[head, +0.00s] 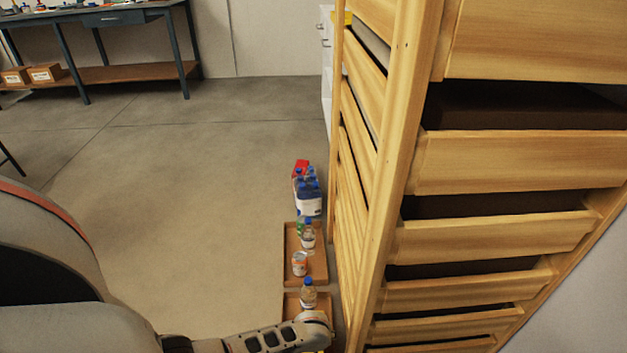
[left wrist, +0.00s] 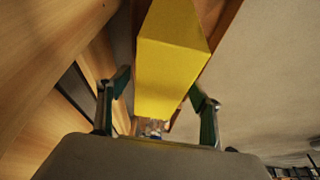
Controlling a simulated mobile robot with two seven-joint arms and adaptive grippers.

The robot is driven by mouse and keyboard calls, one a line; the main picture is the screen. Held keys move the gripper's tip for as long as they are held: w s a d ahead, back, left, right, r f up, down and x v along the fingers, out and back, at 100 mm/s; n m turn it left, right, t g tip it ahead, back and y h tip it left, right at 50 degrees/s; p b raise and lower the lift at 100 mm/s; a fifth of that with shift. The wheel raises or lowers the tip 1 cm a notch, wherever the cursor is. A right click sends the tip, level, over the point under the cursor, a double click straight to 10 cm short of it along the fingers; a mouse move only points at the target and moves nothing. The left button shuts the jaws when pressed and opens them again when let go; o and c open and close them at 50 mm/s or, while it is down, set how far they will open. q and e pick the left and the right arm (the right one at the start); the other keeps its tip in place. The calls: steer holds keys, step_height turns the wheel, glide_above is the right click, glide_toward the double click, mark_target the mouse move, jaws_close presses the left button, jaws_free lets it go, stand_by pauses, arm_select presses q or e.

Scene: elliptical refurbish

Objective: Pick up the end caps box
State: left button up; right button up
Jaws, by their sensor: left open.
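A plain yellow box (left wrist: 172,60) lies in the left wrist view, ahead of and between the fingers of my left gripper (left wrist: 160,90). No label on it can be read, so I cannot tell whether it is the end caps box. My left gripper is open, with one finger on each side of the yellow box; I cannot tell whether either finger touches it. In the head view my left arm reaches to the bottom middle, and its gripper is mostly hidden there beside the wooden rack. My right gripper is not in view.
A tall wooden rack (head: 395,170) stands close on the right. Brown trays (head: 289,262) with bottles and a can (head: 299,264) line its left foot, with more bottles (head: 309,197) behind. Cardboard boxes (head: 45,73) sit under a far workbench (head: 120,18). The floor to the left is clear.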

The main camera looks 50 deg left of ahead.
arm_select(q)
jaws_close()
steer(key=shift+w+r, duration=0.1)
stand_by(0.3)
